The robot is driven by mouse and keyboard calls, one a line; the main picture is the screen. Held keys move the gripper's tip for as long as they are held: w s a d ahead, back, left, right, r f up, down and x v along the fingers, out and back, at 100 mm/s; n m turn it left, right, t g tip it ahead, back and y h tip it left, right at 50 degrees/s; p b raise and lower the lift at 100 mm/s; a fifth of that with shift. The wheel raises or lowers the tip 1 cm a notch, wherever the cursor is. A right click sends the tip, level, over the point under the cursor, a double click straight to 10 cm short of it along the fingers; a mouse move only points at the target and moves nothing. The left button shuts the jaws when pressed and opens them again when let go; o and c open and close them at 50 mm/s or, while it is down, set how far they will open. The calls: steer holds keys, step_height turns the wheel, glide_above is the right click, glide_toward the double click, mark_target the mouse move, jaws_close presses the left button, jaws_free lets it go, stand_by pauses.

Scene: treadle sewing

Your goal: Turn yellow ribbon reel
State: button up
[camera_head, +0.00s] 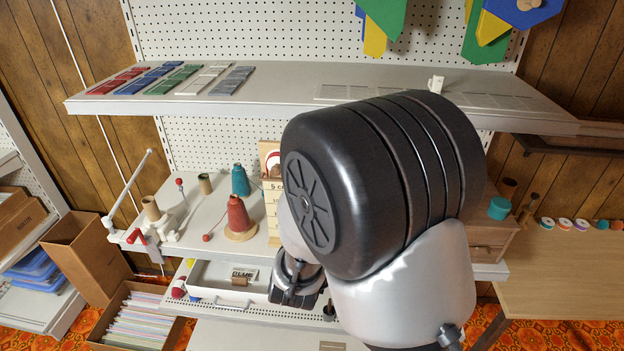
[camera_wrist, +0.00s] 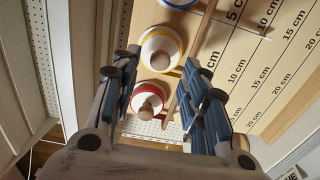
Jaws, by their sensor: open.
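The yellow ribbon reel (camera_wrist: 160,48), a white disc with a yellow rim and a wooden knob, is mounted on the wooden measuring board (camera_wrist: 262,60). In the wrist view it lies just beyond my open, empty gripper (camera_wrist: 160,80), whose fingers stand apart to left and right. The red-rimmed reel (camera_wrist: 148,98) sits nearer, between the fingers in the picture. A blue-rimmed reel (camera_wrist: 178,3) is cut off at the top edge. I cannot tell whether the fingers touch any reel. In the head view my arm hides most of the board and the yellow reel.
A shelf with coloured strips (camera_head: 170,80) runs above the board. A red thread cone (camera_head: 239,217) and a teal cone (camera_head: 240,180) stand left of the board. A white drawer (camera_head: 222,280) is open below. A wooden table (camera_head: 560,270) is at right.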

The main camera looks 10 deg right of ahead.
steer(key=v, duration=0.4)
steer(key=shift+s, duration=0.2)
steer(key=shift+w+a, duration=0.1)
steer(key=s+d+f+m+g+y+b, duration=0.1)
steer(key=s+m+g, duration=0.5)
steer(key=s, duration=0.8)
steer(key=s+d+f+m+g+y+b, duration=0.2)
steer(key=s+m+g, duration=0.4)
steer(key=s, duration=0.9)
steer(key=m+y+b, duration=0.1)
steer(key=m+y, duration=0.1)
steer(key=shift+f+m+g+y+b, duration=0.3)
steer(key=shift+f+b, duration=0.05)
steer(key=shift+s, duration=0.15)
steer(key=shift+c, duration=0.2)
